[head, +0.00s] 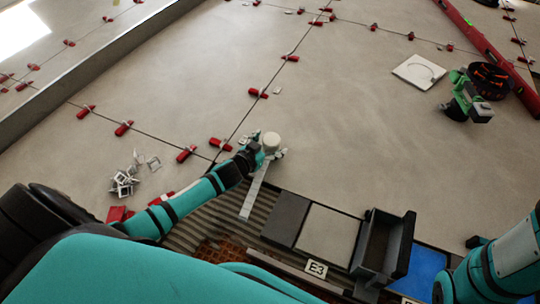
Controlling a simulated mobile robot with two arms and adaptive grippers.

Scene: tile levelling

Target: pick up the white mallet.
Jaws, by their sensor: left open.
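The white mallet's pale round head (271,140) shows at the end of my left arm, just right of centre. A long pale grey strip (253,194) runs down from beside it; I cannot tell whether it is the handle or a separate thing. My left gripper (264,153) is open, right at the mallet head. The fingers are small and partly hidden, so contact is unclear. My right arm shows at the lower right, but its gripper cannot be made out.
Red wedges (186,154) line the tile joints. Loose white clips (124,185) lie left of my left arm. A dark open box (398,252) stands at the lower right beside a blue panel (424,274). A green and black tool (462,97) stands at the upper right. The central tiles are mostly clear.

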